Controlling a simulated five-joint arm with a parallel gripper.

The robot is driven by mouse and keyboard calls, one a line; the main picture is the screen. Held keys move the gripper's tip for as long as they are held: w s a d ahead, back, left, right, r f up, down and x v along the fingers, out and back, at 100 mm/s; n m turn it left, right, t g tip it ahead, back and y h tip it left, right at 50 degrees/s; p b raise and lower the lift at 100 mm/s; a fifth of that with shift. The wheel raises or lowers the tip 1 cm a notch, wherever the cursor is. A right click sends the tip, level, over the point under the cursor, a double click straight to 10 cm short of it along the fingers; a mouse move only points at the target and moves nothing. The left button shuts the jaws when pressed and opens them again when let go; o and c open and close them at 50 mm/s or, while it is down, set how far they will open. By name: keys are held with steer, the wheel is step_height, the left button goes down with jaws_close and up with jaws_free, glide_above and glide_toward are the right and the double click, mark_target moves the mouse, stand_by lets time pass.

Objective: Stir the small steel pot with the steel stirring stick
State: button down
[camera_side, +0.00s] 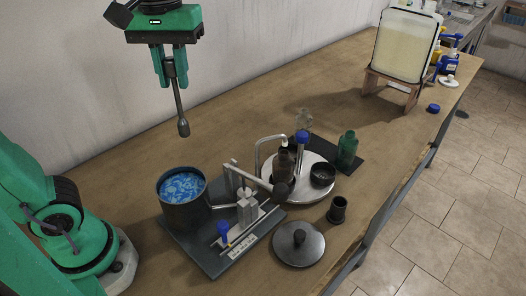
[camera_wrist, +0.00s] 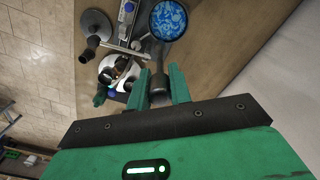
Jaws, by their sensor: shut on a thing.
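My green gripper (camera_side: 169,68) is high above the bench and shut on the upright steel stirring stick (camera_side: 179,105). The stick hangs down with its thicker end lowest, well clear of everything below. The small steel pot (camera_side: 183,215) stands on a dark base plate at the lower middle and holds blue and white swirled liquid. The stick's lower end is above the pot's far rim level and apart from it. In the wrist view my gripper (camera_wrist: 160,90) holds the stick (camera_wrist: 155,68), and the pot (camera_wrist: 168,20) shows at the top, beyond the stick's end.
Right of the pot are a metal arm with a dark knob (camera_side: 281,189), a white block (camera_side: 247,208) and a round silver tray (camera_side: 300,180) with bottles. A dark lid (camera_side: 298,243) and small black cup (camera_side: 338,209) lie nearer the edge.

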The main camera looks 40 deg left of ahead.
step_height(320, 180, down, 7)
steer(key=s+a, duration=0.1)
steer(key=s, duration=0.1)
steer(key=shift+s+a+r, duration=0.15)
steer(key=shift+s, duration=0.25)
steer(key=shift+f, duration=7.65)
